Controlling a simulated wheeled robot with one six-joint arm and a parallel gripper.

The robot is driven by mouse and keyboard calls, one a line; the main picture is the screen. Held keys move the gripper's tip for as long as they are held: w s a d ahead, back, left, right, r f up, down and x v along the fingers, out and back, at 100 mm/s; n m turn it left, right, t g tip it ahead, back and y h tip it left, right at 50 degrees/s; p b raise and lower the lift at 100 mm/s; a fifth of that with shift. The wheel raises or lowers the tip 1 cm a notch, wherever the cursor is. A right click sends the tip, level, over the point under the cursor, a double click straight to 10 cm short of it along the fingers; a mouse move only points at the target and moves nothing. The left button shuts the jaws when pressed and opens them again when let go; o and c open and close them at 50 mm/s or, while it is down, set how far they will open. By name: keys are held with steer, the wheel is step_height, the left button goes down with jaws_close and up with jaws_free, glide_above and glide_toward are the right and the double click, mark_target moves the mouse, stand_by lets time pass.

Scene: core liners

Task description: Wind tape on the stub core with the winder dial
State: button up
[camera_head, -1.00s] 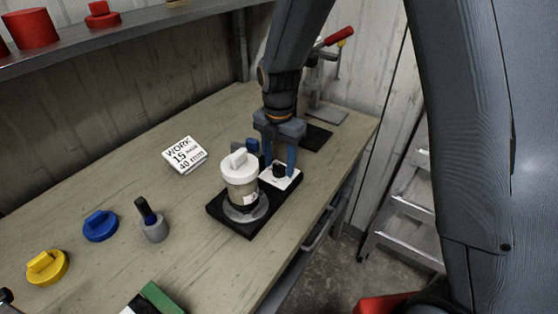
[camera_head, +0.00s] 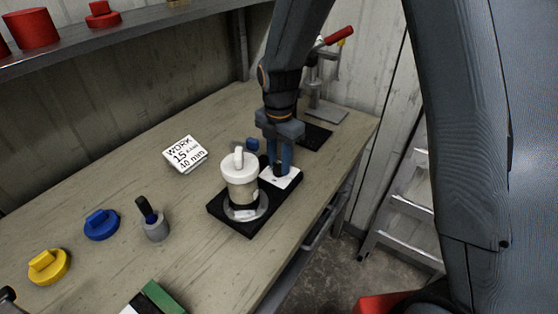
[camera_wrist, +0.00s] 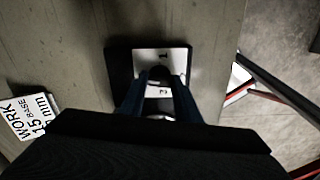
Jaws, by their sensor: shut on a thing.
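The winder has a black base (camera_head: 238,224) on the workbench, with a white dial plate (camera_head: 290,181) at its right end. My gripper (camera_head: 278,172) points down over this plate and is shut on the dark dial knob, which the fingers mostly hide in the head view. The wrist view shows the round dial knob (camera_wrist: 158,74) between the fingertips, with printed marks on the plate around it. The core (camera_head: 240,188) stands upright on a grey round turntable left of the gripper.
Blue (camera_head: 101,224) and yellow (camera_head: 48,266) caps and a grey cup (camera_head: 156,228) holding a dark tool stand left. A red-handled press (camera_head: 325,100) stands at the back right.

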mark_target(279, 164)
steer(key=m+p, duration=0.1)
steer(key=m, duration=0.5)
steer(key=m+p, duration=0.1)
steer(key=m, duration=0.5)
steer(key=shift+m, duration=0.3)
stand_by(0.4)
steer(key=o, duration=1)
steer(key=shift+o, duration=0.2)
steer(key=shift+r+b, duration=1.1)
steer(key=shift+r, duration=2.85)
steer(key=shift+c, duration=0.3)
